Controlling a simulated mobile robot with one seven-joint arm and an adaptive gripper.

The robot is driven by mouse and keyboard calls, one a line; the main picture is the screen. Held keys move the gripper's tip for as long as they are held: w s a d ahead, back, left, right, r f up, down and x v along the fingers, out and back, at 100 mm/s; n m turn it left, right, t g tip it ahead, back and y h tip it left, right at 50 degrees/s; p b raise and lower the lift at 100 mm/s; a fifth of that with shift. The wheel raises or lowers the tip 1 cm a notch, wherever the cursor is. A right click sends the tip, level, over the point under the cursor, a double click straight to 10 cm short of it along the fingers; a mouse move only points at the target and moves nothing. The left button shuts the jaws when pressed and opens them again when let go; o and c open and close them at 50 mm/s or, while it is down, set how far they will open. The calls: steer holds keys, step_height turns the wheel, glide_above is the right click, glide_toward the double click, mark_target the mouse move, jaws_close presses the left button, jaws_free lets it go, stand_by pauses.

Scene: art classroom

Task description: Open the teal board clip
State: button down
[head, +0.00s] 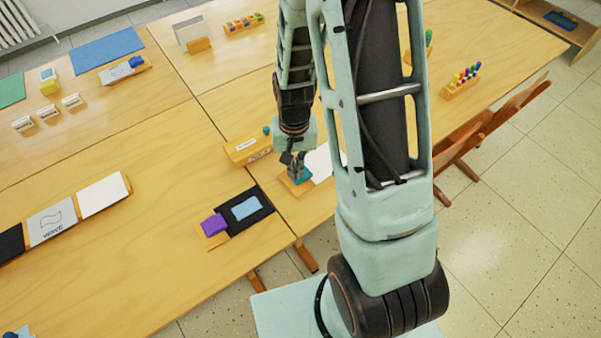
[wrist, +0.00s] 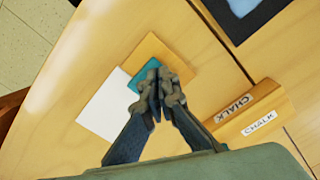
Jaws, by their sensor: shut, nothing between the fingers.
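The teal board clip (wrist: 143,71) lies on a light wooden board (wrist: 158,48), with a white sheet (wrist: 104,106) next to it. In the head view the teal clip (head: 288,184) shows just below my gripper, and my arm hides part of the white sheet (head: 318,162). My gripper (wrist: 160,84) is shut and empty, with its fingertips over or at the clip's edge. The fingers hide part of the clip. I cannot tell whether the fingertips touch it or whether it is open.
A wooden chalk box (head: 249,148) stands close to my gripper; its labels show in the wrist view (wrist: 248,110). Chairs (head: 485,130) stand at the right.

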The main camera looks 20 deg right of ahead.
steer(key=shift+f, duration=0.25)
steer(key=shift+r+p, duration=2.45)
steer(key=shift+r, duration=1.15)
steer(key=shift+w, duration=0.1)
